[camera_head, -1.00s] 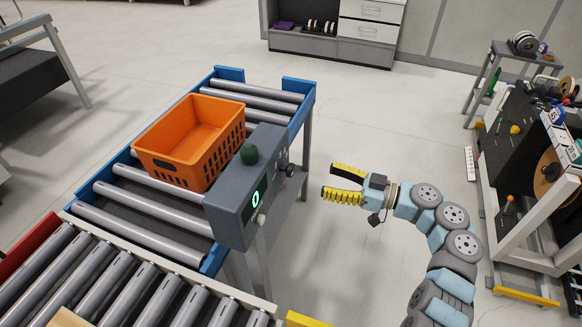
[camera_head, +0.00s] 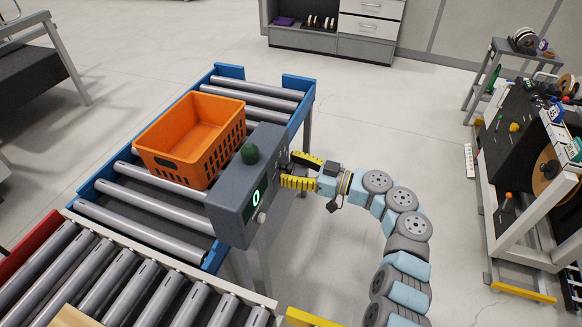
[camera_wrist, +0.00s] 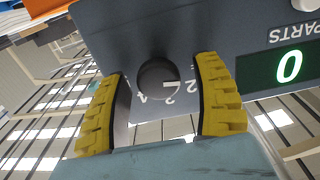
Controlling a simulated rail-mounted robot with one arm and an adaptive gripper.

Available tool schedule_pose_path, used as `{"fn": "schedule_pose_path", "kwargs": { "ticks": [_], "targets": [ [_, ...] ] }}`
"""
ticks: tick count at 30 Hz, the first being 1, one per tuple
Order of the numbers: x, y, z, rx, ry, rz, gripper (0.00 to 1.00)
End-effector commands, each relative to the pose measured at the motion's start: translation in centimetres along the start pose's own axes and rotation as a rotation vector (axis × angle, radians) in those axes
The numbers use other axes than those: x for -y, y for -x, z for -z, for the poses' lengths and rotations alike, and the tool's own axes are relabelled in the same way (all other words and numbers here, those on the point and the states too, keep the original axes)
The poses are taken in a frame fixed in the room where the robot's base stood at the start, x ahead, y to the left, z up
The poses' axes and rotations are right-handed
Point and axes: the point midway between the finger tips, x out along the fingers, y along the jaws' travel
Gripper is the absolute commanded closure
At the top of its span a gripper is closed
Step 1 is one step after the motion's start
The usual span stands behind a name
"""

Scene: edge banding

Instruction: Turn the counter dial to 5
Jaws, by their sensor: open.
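The counter box (camera_head: 240,195) is grey and stands at the side of the roller conveyor. Its green display (camera_head: 257,197) reads 0, and the same 0 shows on the display in the wrist view (camera_wrist: 289,67). In the head view my gripper (camera_head: 290,172) hides the dial.
An orange crate (camera_head: 165,165) sits on the conveyor rollers behind the box. A green button (camera_head: 250,153) is on top of the box, and a light knob (camera_head: 262,217) sits below the display.

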Motion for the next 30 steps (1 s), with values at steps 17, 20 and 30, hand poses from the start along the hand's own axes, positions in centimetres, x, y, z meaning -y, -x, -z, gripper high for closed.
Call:
{"fn": "schedule_pose_path", "kwargs": {
  "ticks": [17,20,30],
  "targets": [
    [0.01,0.00,-0.06,-0.001,-0.018,0.000,0.99],
    [0.01,0.00,-0.12,-0.001,-0.049,0.000,0.99],
    [-0.09,0.03,-0.08,-0.001,-0.286,0.000,0.99]
  ]
}}
